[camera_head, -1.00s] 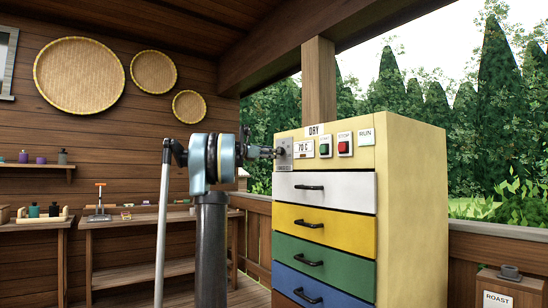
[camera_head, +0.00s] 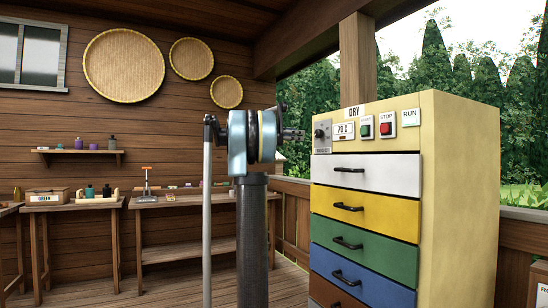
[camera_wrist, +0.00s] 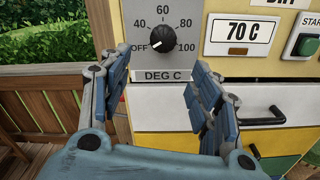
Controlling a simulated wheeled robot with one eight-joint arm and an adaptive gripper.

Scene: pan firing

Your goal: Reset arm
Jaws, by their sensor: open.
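My arm stands in the middle of the head view, with my gripper (camera_head: 296,135) pointing right toward the front of the yellow drying cabinet (camera_head: 458,180). In the wrist view my gripper (camera_wrist: 158,95) has its two blue fingers spread apart with nothing between them. The temperature dial (camera_wrist: 153,37) is beyond the fingers, with its black knob near the OFF mark. It is a small grey plate (camera_head: 322,136) in the head view. The display (camera_wrist: 249,29) reads 70 C. The gap between fingertips and panel is hard to judge.
The cabinet has green START (camera_head: 366,128) and red STOP (camera_head: 386,125) buttons and a RUN label. Below are a white drawer (camera_head: 385,172), a yellow drawer and more drawers. Workbenches (camera_head: 185,202) with small items line the back wall. Floor is open between bench and cabinet.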

